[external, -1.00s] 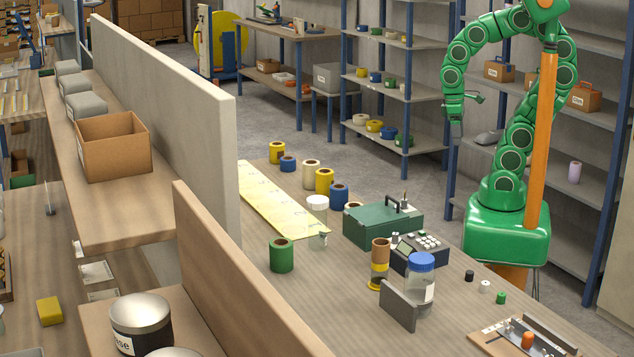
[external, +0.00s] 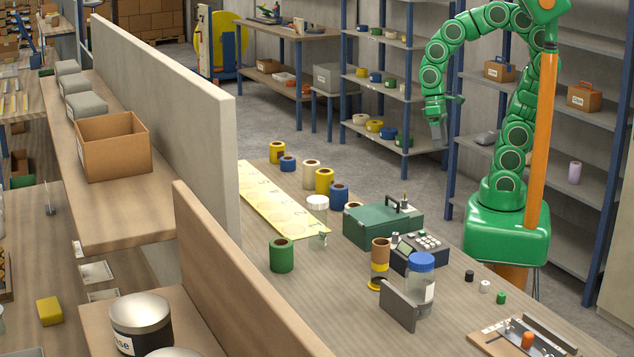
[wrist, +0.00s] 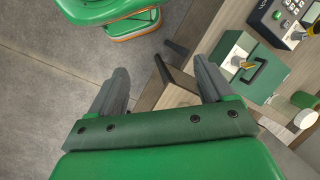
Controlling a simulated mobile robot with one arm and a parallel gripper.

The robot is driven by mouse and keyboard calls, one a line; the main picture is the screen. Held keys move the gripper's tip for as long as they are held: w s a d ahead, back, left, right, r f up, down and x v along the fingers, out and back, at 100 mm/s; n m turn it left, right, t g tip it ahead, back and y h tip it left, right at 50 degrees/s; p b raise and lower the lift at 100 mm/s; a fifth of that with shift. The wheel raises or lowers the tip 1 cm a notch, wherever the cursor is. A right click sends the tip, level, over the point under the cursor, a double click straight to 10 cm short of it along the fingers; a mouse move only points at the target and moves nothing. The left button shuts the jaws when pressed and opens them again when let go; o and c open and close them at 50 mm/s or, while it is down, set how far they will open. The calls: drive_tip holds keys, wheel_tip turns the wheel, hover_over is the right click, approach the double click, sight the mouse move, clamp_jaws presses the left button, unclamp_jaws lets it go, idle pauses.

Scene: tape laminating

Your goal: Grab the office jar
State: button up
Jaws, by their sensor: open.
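A clear jar with a blue lid (external: 420,284) stands upright on the long wooden table, behind a small grey upright plate. It is the thing that looks most like the office jar, and I cannot make it out in the wrist view. My gripper (external: 438,143) hangs in the air beyond the table's far side, well above and apart from the jar. In the wrist view my gripper (wrist: 160,85) shows two grey fingers spread wide with nothing between them.
A green case (external: 375,226) and several tape rolls stand farther back. A yellow mat (external: 275,203) lies along the table. Shelves (external: 400,90) stand behind my arm.

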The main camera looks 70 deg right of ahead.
drive_tip(key=w+a+f+m+g+y, duration=0.25)
drive_tip(key=w+a+m+y, duration=0.3)
drive_tip(key=w+a, duration=1.2)
drive_tip(key=m+y, duration=0.6)
drive_tip(key=m, duration=0.2)
approach(318, 218)
drive_tip(key=f, duration=0.2)
drive_tip(key=shift+t+h, duration=0.35)
drive_tip(key=shift+t, duration=0.3)
drive_tip(key=shift+s+r+x, duration=0.1)
drive_tip(key=shift+s+x, duration=0.05)
drive_tip(key=shift+x, duration=1.75)
drive_tip(key=shift+s+r+x, duration=0.15)
drive_tip(key=shift+x, duration=1.75)
drive_tip(key=shift+c, duration=0.3)
drive_tip(key=c, duration=1)
drive_tip(key=shift+r, duration=0.15)
